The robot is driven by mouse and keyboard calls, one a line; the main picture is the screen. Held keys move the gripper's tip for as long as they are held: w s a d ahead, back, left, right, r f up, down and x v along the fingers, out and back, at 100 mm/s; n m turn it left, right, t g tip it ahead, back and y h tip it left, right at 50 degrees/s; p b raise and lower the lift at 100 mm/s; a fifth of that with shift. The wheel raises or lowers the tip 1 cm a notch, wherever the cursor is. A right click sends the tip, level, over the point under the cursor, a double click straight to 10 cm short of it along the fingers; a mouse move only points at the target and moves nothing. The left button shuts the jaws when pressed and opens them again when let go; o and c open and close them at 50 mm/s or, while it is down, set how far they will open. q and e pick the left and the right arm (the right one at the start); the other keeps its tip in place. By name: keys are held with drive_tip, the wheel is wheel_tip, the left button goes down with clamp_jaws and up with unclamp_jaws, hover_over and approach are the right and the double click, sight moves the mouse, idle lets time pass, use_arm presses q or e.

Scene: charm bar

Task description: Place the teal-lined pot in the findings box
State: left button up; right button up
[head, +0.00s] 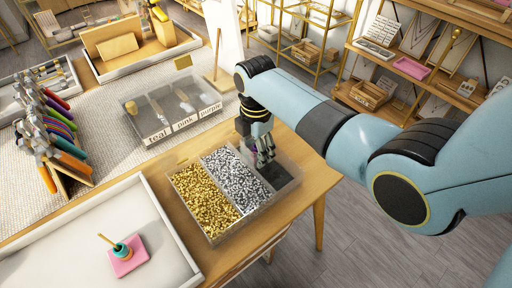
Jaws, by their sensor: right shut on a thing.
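The findings box (211,240) is a clear bin with gold pieces, silver pieces and a dark third section at the right. My right gripper (265,158) points down at the back of this box, by the silver and dark sections. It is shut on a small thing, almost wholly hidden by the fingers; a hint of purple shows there. I cannot tell if this is the teal-lined pot. A small teal pot (122,251) with a stick in it stands on a pink pad (130,261) in the white tray. My left gripper is out of view.
The white tray (175,236) lies left of the findings box. A clear organiser (170,140) labelled teal, pink and purple stands behind it. A rack of colourful-handled pliers (58,130) is at the left. The table's right edge is close to the findings box.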

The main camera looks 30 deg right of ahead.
drive_tip(key=o, duration=1.2)
drive_tip(key=shift+f, duration=0.1)
drive_tip(key=shift+r, duration=0.3)
wheel_tip(320, 180, up, 12)
drive_tip(key=shift+f+p, duration=0.15)
drive_tip(key=shift+p, duration=0.2)
